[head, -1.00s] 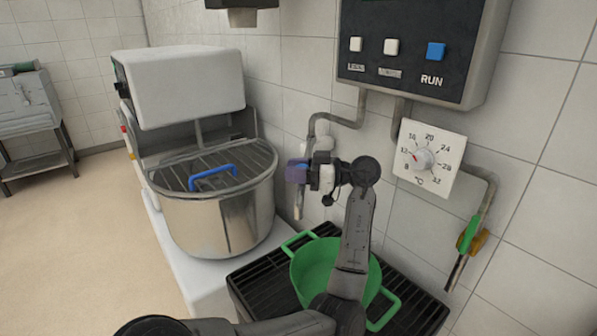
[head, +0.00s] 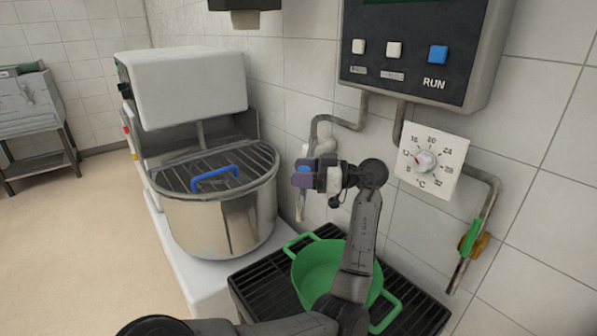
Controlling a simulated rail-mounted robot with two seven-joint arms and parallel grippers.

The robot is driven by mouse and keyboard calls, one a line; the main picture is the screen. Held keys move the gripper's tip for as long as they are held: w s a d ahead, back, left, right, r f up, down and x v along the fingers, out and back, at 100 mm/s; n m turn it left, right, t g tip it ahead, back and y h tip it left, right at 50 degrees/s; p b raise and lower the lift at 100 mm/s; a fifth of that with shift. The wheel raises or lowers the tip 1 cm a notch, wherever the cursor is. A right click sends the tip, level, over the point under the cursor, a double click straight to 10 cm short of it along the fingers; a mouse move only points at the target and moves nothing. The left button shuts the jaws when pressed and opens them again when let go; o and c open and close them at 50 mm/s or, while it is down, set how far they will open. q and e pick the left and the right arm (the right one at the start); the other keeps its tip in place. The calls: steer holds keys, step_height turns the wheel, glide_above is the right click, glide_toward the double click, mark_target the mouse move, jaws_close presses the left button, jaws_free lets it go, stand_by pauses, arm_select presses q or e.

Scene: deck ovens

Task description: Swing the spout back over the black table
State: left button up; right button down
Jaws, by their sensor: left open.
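The spout (head: 300,207) is a thin metal tube that hangs down close to the wall, with its pipe (head: 318,124) coming from the box above. Its lower end shows between the mixer bowl and the back left of the black table. The black table (head: 262,293) has a slatted top and carries a green two-handled pot (head: 314,268). My left gripper (head: 301,174) is open at the spout, in front of its upper part. It hides that part, and I cannot tell whether the fingers touch it. My right gripper is not in view.
A mixer with a steel bowl (head: 220,222) and a blue-handled grid lid (head: 214,174) stands just left. A control box (head: 420,45) and a temperature dial (head: 432,160) are on the wall. A green-handled valve pipe (head: 470,237) hangs at the right.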

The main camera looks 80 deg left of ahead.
arm_select(q)
steer(key=p+v, duration=0.1)
steer(key=v, duration=0.5)
steer(key=shift+w+d+p, duration=0.15)
steer(key=shift+w+p, duration=0.15)
stand_by(0.4)
steer(key=w+d+f+m+t+y+p, duration=0.1)
steer(key=d+f+m+t+y+p, duration=0.4)
steer(key=f+m+t, duration=0.55)
steer(key=w+d+f+m+t+y+p, duration=0.1)
steer(key=d+f+m+t+y+p, duration=0.1)
steer(key=d+f+m+t+p, duration=0.8)
steer(key=s+d+m+h+p, duration=0.2)
steer(key=s+d+m+h, duration=0.5)
steer(key=d, duration=0.5)
steer(key=s+d+m+h+p, duration=0.2)
steer(key=s+d+m+h, duration=0.5)
steer(key=d, duration=0.5)
step_height(320, 180, up, 37)
steer(key=s+y+p, duration=0.1)
steer(key=p, duration=3.6)
steer(key=shift+s, duration=0.15)
